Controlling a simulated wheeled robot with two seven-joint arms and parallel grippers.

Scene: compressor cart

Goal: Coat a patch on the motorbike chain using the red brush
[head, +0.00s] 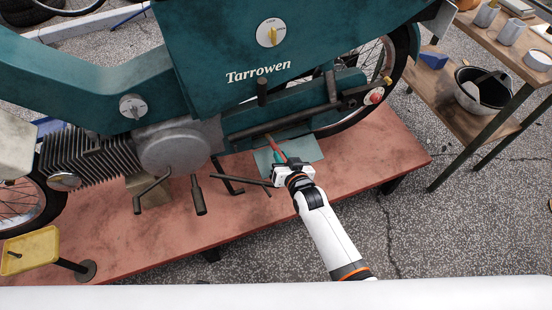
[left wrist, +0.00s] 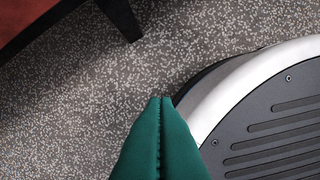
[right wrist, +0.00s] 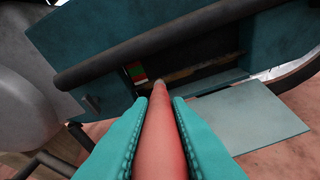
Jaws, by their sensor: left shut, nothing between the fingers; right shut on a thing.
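My right gripper (head: 280,165) is shut on the red brush (head: 270,143), low beside the teal motorbike. In the right wrist view the brush's thick red handle (right wrist: 160,130) lies between the teal fingers, and its far end points into a dark opening under a black bar. A brownish strip that looks like the motorbike chain (right wrist: 193,73) runs through that opening. Whether the brush touches it, I cannot tell; the bristles are hidden. My left gripper (left wrist: 161,100) is shut and empty above the speckled floor, and is out of the head view.
A striped red, white and green mark (right wrist: 137,72) sits by the opening. A grey-green sheet (head: 304,150) lies on the red platform (head: 370,155). Black levers (head: 198,195) stick out near the gripper. A wooden shelf table (head: 510,55) with pots stands at right.

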